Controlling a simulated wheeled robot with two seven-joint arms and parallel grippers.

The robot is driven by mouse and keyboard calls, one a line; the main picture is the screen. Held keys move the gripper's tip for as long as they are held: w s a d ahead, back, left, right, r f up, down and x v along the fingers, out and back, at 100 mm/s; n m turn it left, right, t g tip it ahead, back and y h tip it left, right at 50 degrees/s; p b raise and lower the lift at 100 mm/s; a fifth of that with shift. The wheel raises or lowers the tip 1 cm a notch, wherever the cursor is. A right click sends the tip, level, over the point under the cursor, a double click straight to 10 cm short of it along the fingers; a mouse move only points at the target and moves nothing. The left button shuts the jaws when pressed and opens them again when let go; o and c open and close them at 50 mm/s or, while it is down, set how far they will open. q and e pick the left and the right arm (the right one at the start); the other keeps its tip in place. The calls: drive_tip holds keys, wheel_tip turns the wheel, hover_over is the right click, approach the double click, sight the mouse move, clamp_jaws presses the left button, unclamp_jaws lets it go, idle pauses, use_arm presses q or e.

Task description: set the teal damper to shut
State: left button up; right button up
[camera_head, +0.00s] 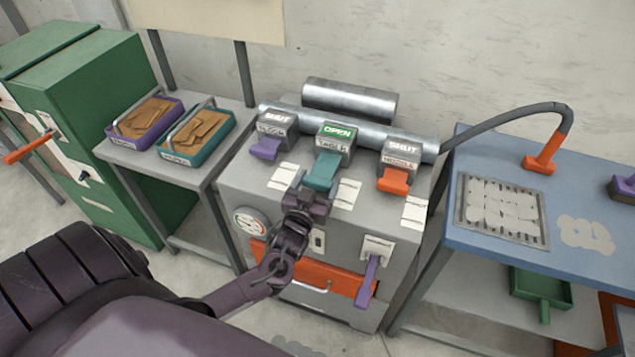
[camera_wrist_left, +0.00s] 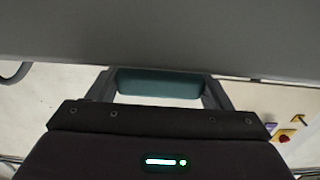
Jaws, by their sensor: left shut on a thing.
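The teal damper lever (camera_head: 323,171) sticks out of the middle box on top of the grey machine (camera_head: 230,187). The green sign (camera_head: 339,132) above it reads OPEN. My left gripper (camera_head: 313,188) is at the front end of this lever. In the left wrist view the teal handle (camera_wrist_left: 158,83) lies between the two fingers of my left gripper (camera_wrist_left: 160,92), which is shut on it. My right gripper is not in view.
A purple lever (camera_head: 266,148) is to the left and an orange lever (camera_head: 394,181) to the right; both their signs read SHUT. A gauge (camera_head: 249,222), an orange drawer (camera_head: 310,278) and a lower purple handle (camera_head: 368,281) are on the machine's front.

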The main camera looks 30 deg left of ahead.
sight(322, 174)
use_arm(q)
drive_tip(key=b+x, duration=0.1)
drive_tip(key=x, duration=0.2)
drive_tip(key=shift+w, duration=0.1)
drive_tip(key=o, duration=1.4)
drive_tip(key=v, duration=0.7)
drive_tip(key=shift+s+b, duration=0.25)
drive_tip(key=shift+b, duration=0.1)
drive_tip(key=shift+s, duration=0.25)
drive_tip(key=shift+d, duration=0.1)
